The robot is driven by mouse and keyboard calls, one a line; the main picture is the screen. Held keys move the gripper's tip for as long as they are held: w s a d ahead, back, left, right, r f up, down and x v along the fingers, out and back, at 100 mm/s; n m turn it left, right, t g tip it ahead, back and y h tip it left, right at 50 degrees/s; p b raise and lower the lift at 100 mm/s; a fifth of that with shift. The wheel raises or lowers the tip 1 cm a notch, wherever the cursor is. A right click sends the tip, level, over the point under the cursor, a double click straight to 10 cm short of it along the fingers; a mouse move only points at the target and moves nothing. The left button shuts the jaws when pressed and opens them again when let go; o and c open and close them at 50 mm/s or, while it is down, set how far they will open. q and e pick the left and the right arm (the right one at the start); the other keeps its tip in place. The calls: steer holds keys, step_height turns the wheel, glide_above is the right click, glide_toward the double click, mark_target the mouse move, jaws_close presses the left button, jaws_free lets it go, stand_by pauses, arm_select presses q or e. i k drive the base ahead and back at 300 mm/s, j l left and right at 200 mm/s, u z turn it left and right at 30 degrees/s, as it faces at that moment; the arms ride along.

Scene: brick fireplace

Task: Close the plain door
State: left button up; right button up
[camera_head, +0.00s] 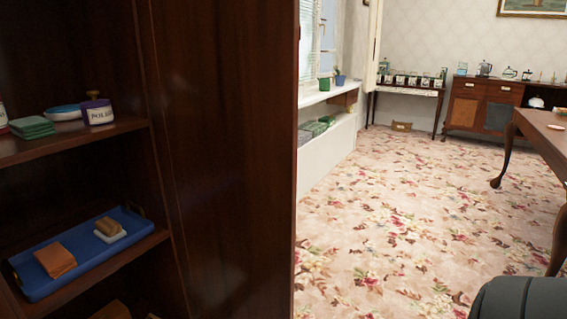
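A dark brown wooden cabinet (158,190) stands at the left with its front open and its shelves showing. A tall plain dark panel (225,150), which looks like the plain door, stands at the right of the shelves and reaches beyond the top and bottom of the view. It looks swung open, with its free edge toward the room; its exact angle is hard to tell. No handle shows clearly on its face. Neither of my grippers is in view.
The shelves hold folded green cloths (32,127), a polish jar (98,110) and a blue tray (85,250) with small blocks. Floral carpet (400,230) is free right of the panel. A wooden table (545,135) stands at the right. A dark grey rounded part shows bottom right.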

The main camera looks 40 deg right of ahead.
mark_target(221, 76)
steer(key=k+l+u, duration=0.1)
steer(key=l+u, duration=0.15)
steer(key=l, duration=0.85)
steer(key=l+u, duration=0.3)
steer(key=l, duration=0.8)
